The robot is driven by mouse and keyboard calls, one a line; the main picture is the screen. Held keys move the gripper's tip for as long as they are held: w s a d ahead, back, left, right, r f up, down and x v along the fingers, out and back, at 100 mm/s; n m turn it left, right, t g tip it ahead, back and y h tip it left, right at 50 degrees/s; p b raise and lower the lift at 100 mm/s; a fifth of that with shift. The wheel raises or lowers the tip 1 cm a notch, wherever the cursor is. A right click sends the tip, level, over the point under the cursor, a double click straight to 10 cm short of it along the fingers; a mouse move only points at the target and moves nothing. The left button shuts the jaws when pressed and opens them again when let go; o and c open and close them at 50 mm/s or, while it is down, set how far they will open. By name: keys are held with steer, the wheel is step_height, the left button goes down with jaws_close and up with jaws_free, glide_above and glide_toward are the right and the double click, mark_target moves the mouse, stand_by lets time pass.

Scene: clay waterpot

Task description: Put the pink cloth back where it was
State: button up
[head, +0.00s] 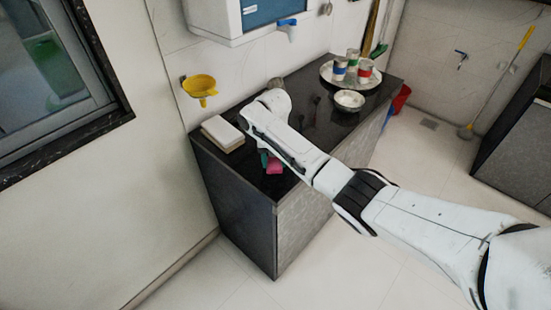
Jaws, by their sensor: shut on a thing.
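The pink cloth (274,167) shows as a small patch just below my arm, at the front part of the dark counter (237,174). A small teal thing (264,159) shows right beside it on the left. My arm reaches in from the lower right and crosses in front of the counter. It hides the area just behind and above the cloth. My gripper's fingers are hidden behind the arm, so I cannot see how they meet the cloth. I cannot tell whether the cloth rests on the counter or is raised.
A white-topped block (222,132) lies at the counter's left end, below a yellow wall-mounted funnel (200,87). A tray (327,72) with cups and a bowl (349,100) stand at the far right. A red bucket (402,97) stands beyond the counter. The front floor is clear.

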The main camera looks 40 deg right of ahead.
mark_target(274, 162)
steer(key=o, duration=1)
step_height(274, 162, up, 12)
steer(key=s+a+f+m+y, duration=0.1)
steer(key=s+a+f+m, duration=0.3)
steer(key=a, duration=0.3)
steer(key=s+a+f+m+t, duration=0.1)
steer(key=s+a+f+m, duration=0.3)
steer(key=a+f+m, duration=0.15)
steer(key=s+a+f+m+y, duration=0.1)
steer(key=s+a+f+m, duration=0.25)
steer(key=a, duration=0.35)
steer(key=s+d+f+m+h, duration=0.2)
steer(key=s+m, duration=1.2)
steer(key=s, duration=0.9)
steer(key=shift+s+m, duration=0.15)
steer(key=shift+m, duration=0.25)
